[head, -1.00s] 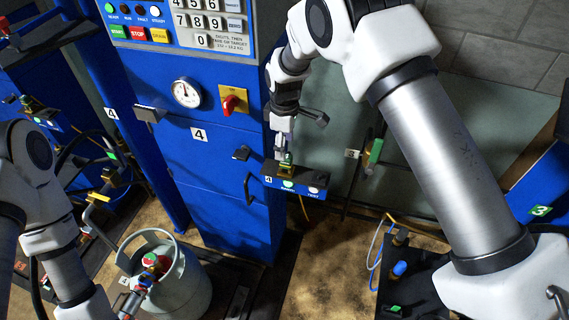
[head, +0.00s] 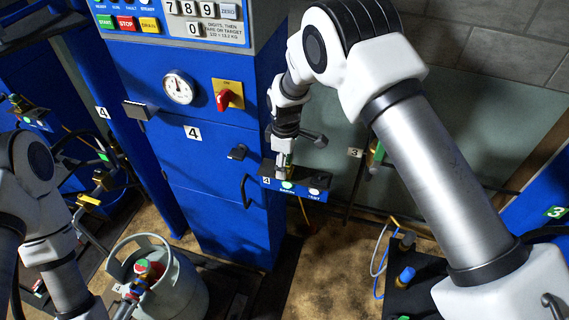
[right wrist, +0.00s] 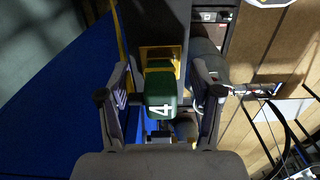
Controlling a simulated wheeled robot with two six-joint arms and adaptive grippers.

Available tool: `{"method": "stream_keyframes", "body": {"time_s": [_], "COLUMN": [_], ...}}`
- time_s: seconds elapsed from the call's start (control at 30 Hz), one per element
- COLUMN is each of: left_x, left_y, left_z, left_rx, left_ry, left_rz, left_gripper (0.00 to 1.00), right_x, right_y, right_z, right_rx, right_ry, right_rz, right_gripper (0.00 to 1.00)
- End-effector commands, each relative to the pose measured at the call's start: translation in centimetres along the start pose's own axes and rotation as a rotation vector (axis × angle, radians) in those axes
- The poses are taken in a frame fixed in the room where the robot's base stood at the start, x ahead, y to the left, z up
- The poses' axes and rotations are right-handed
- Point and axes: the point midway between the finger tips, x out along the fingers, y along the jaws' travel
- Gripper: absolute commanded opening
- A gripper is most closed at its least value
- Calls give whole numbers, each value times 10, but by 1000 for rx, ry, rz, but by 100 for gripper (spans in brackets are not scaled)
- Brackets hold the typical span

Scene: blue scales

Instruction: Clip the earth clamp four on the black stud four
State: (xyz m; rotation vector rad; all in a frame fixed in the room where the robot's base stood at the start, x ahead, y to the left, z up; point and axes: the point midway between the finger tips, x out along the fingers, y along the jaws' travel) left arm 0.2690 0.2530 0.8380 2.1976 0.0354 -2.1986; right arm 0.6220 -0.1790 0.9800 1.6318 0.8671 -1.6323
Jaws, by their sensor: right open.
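The earth clamp four is a green block with a white 4 (right wrist: 160,98) in the right wrist view. It sits between the two spread fingers of my right gripper (right wrist: 162,100), with a yellow-brass piece behind it. In the head view my right gripper (head: 283,163) is low over the small blue shelf (head: 270,185) marked 4 and TEST, and hides most of the clamp. The fingers are open on both sides of the clamp. I cannot pick out the black stud four. My left arm is at the lower left; its gripper does not show clearly.
A blue cabinet (head: 215,205) with a gauge (head: 179,88) and a red rotary switch (head: 223,99) stands left of the shelf. A grey gas cylinder (head: 182,290) with a red-and-green valve stands below. Neighbouring blue stations flank it; dark hoses hang at the left.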

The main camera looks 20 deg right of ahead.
Motion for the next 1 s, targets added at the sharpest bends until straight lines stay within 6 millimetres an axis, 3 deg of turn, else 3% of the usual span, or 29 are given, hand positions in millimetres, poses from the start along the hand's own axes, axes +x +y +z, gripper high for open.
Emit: {"method": "stream_keyframes", "body": {"time_s": [1.0], "left_x": [-6], "left_y": [0], "left_z": [0], "left_rx": [0], "left_ry": [0], "left_rz": [0], "left_gripper": [40], "right_x": [-1], "right_y": [0], "right_z": [0], "right_rx": [0], "right_ry": [-1], "right_rz": [-1], "right_gripper": [65]}}
